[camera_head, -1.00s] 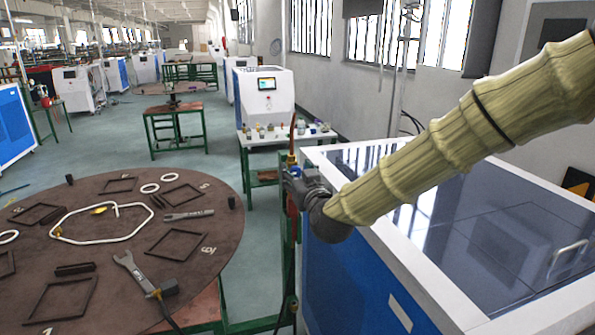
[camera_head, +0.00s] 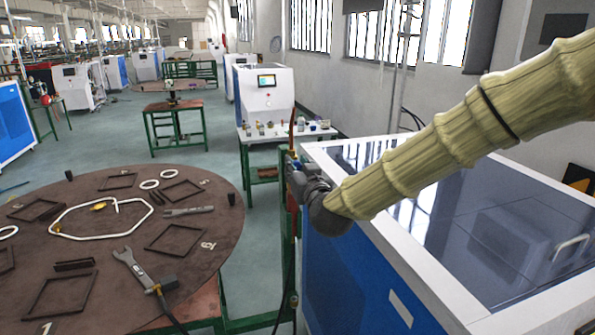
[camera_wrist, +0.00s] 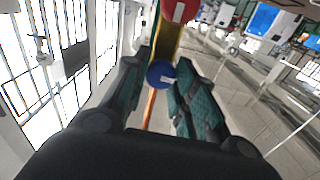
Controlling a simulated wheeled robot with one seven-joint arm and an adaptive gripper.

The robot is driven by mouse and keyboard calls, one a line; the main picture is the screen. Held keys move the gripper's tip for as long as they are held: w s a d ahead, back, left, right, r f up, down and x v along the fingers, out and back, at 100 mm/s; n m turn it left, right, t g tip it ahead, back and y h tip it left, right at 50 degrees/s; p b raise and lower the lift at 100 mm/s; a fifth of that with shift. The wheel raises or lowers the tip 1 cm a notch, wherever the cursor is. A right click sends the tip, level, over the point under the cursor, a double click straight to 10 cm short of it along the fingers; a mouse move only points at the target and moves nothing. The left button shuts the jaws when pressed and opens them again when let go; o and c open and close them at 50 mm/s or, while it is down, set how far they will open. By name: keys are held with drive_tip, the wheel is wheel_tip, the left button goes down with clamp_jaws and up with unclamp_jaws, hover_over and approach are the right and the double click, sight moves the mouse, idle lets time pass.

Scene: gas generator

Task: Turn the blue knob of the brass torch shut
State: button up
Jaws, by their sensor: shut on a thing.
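The brass torch (camera_wrist: 168,42) stands upright beside the blue cabinet, with its copper tip (camera_head: 292,126) pointing up in the head view. In the wrist view its blue knob (camera_wrist: 160,75) lies between the ends of my two fingers, and a red knob (camera_wrist: 180,10) sits beyond it on the torch. My gripper (camera_wrist: 161,80) is shut on the blue knob. In the head view my gripper (camera_head: 294,180) is at the torch, and it hides the blue knob and most of the brass body there.
The blue and white cabinet (camera_head: 355,270) stands close on the right under my arm. A round brown table (camera_head: 120,215) with frames, rings and a wrench-like tool is on the left. A small table (camera_head: 270,137) with small parts stands behind the torch.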

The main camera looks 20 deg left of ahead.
drive_tip(key=m+b, duration=0.2)
drive_tip(key=m, duration=0.1)
drive_tip(key=m+b, duration=0.2)
drive_tip(key=m, duration=0.1)
drive_tip(key=m+b, duration=0.2)
drive_tip(key=b, duration=0.1)
drive_tip(key=shift+w+d+f+m, duration=0.15)
drive_tip(key=shift+f+m, duration=0.1)
drive_tip(key=shift+m, duration=0.15)
drive_tip(key=m+b, duration=0.4)
drive_tip(key=m, duration=0.1)
drive_tip(key=shift+m+b, duration=1)
drive_tip(key=shift+m, duration=0.8)
drive_tip(key=o, duration=1)
drive_tip(key=shift+r, duration=0.1)
